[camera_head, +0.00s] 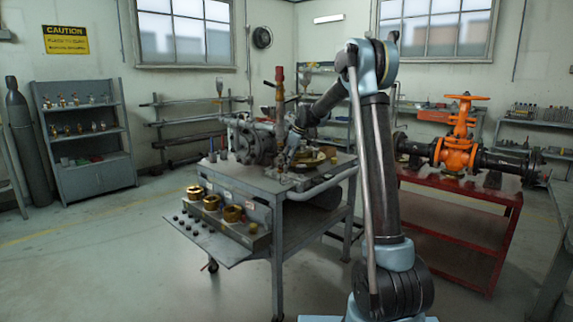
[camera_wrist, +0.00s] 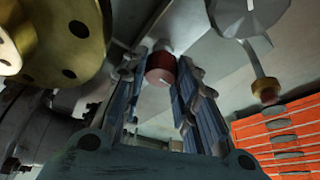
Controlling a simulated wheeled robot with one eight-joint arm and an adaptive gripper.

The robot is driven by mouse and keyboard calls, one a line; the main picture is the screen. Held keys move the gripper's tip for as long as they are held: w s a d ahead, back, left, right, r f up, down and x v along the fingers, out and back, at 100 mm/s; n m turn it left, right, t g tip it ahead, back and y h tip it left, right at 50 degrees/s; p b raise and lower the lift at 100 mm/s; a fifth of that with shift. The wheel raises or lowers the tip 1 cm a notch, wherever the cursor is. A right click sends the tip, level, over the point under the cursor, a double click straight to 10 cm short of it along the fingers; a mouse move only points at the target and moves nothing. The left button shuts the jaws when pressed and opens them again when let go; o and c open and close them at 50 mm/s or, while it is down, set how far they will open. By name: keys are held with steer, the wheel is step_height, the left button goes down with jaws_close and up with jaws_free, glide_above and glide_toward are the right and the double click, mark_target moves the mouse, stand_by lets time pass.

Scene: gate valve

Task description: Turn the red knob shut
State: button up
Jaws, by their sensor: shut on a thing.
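The red knob (camera_wrist: 160,68) is a small red cylinder with a white mark on its face, at the upper middle of the wrist view. My gripper (camera_wrist: 165,79) has its two blue-grey fingers on either side of the knob and is shut on it. In the head view my arm reaches down to the valve assembly (camera_head: 255,140) on the grey workbench. The knob and the fingertips cannot be made out there. How far the knob is turned is not clear.
In the wrist view, a brass flange (camera_wrist: 75,35) stands close at left and a grey round part (camera_wrist: 245,15) at upper right. The grey workbench (camera_head: 255,187) carries brass rings (camera_head: 233,213) in front. An orange valve (camera_head: 457,150) stands on a red table (camera_head: 450,188) at right.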

steer(key=m, duration=0.2)
steer(key=m+t+h, duration=0.1)
steer(key=m, duration=0.1)
steer(key=shift+s+t, duration=0.1)
steer(key=shift+t, duration=0.2)
steer(key=shift+a+m+t+h, duration=0.1)
steer(key=shift+m+t+h, duration=0.2)
steer(key=shift+m, duration=0.95)
steer(key=shift+m+t+h, duration=0.2)
steer(key=shift+m+h, duration=0.1)
steer(key=shift+m, duration=0.95)
steer(key=o, duration=1.1)
steer(key=shift+c, duration=0.2)
steer(key=v, duration=1.2)
